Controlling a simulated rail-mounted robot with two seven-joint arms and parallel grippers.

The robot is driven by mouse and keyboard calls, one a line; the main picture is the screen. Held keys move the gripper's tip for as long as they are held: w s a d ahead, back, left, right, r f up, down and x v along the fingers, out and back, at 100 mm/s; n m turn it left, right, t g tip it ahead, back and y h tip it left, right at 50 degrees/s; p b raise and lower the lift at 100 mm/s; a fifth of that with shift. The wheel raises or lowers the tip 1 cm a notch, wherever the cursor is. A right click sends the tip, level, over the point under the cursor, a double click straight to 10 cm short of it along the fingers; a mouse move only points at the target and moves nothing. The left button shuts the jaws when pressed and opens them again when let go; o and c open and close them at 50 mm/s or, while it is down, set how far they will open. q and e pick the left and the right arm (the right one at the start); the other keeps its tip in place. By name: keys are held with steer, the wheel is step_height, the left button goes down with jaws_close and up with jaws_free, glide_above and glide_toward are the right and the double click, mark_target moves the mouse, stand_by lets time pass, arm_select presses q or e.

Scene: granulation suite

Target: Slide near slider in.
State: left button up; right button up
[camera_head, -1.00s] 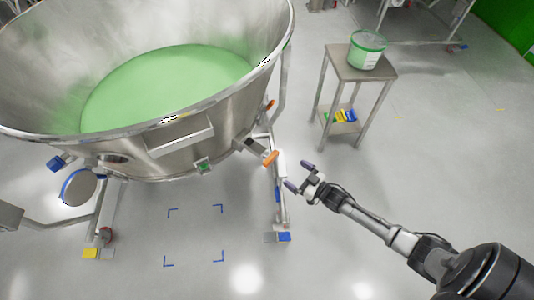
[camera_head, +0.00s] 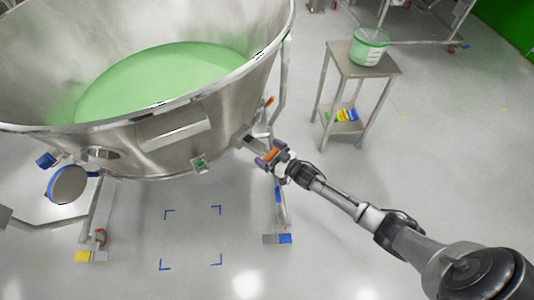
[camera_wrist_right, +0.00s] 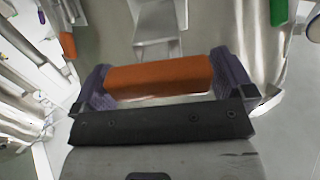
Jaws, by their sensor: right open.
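The near slider is a metal bar with an orange handle (camera_head: 270,154) on the right side of the large steel bowl (camera_head: 215,105). The handle also shows in the right wrist view (camera_wrist_right: 158,76), with its metal bar (camera_wrist_right: 156,22) running away behind it. My right gripper (camera_head: 269,154) is open around the handle, one purple finger at each end of it. In the right wrist view the right gripper (camera_wrist_right: 165,85) spans the handle's length; whether the fingers touch it I cannot tell. My left gripper is not in view.
A second orange handle (camera_head: 269,101) sits farther back on the bowl's side. A small steel table (camera_head: 362,68) with a white and green bucket (camera_head: 368,48) stands at the back right. A bowl leg (camera_head: 280,195) stands below the handle. Blue floor marks surround clear floor.

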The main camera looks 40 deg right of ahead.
steer(key=shift+w+a, duration=0.15)
steer(key=shift+w, duration=0.35)
